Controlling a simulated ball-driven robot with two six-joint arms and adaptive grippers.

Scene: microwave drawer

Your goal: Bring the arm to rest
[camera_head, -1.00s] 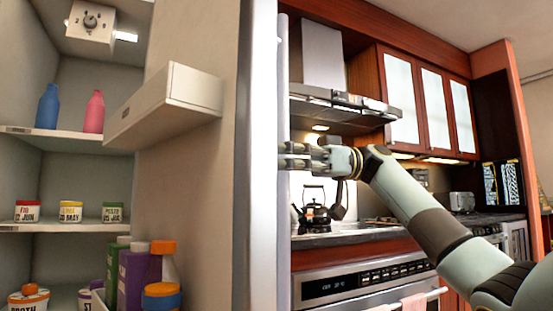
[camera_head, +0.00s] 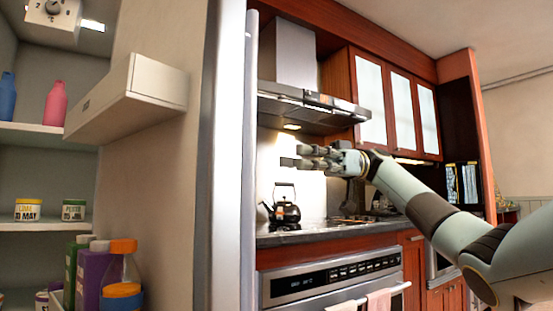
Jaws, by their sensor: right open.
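My right arm comes in from the right edge of the head view. Its gripper (camera_head: 303,157) points left, with its fingers apart and nothing between them. It is in front of the stove area, below the range hood, and appears clear of the fridge's edge to its left. My left gripper is not in view.
An open fridge on the left holds jars (camera_head: 28,210), a pink bottle (camera_head: 55,104) and a purple bottle (camera_head: 94,278). A door bin (camera_head: 128,97) juts out. A kettle (camera_head: 284,207) stands on the stove. The oven (camera_head: 330,279) is below; the hood (camera_head: 315,108) is above.

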